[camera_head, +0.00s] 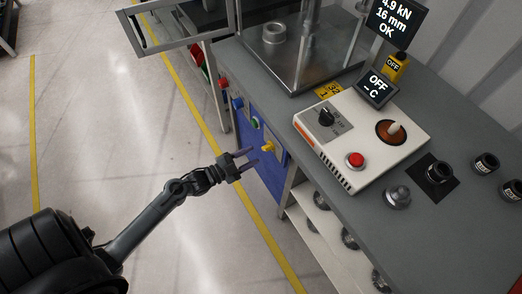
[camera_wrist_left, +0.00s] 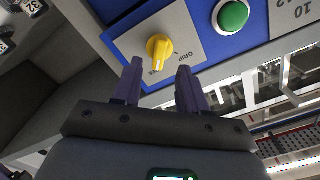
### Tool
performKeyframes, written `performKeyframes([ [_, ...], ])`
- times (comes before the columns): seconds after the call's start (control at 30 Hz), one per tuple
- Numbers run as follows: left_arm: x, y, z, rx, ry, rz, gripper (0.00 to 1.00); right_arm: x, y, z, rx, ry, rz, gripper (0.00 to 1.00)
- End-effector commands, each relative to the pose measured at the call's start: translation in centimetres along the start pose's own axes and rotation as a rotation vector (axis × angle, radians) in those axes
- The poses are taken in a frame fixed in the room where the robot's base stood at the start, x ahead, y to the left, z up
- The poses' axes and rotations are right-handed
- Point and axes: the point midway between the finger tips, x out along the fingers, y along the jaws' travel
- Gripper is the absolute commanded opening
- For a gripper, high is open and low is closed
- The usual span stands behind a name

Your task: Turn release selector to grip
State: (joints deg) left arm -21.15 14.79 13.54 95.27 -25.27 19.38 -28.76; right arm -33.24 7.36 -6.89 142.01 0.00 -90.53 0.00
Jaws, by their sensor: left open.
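The release selector is a yellow knob (camera_head: 268,147) on a pale plate on the blue front panel of the bench. In the left wrist view the yellow knob (camera_wrist_left: 159,50) sits on its plate, with the word GRIP (camera_wrist_left: 268,58) printed to the right of it; its pointer end is toward the bottom of the picture, not toward GRIP. My left gripper (camera_head: 247,160) is open and empty, a short way in front of the panel. In the wrist view its two purple fingers (camera_wrist_left: 160,88) stand apart below the knob, not touching it. My right gripper is not in view.
A green button (camera_wrist_left: 233,16) is beside the selector plate on the blue panel. Above, the grey bench top (camera_head: 440,215) carries a white control box (camera_head: 345,170) with a red button. Shelves (camera_head: 325,235) with round parts lie to the right below. The floor to the left is clear.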

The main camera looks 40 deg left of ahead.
Motion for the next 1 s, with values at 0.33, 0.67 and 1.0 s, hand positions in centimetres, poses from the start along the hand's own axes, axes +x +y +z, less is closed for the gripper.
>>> performKeyframes([
  [0.33, 4.5, 0.1, 0.1, -0.002, 0.000, -0.001, 0.43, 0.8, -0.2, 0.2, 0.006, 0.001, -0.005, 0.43],
  [0.67, 5.3, 0.0, 0.0, -0.001, 0.000, 0.000, 0.43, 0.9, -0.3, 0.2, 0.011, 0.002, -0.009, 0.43],
  [1.0, 5.2, 0.0, 0.0, -0.001, 0.000, 0.000, 0.09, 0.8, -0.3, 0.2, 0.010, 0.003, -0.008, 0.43],
])
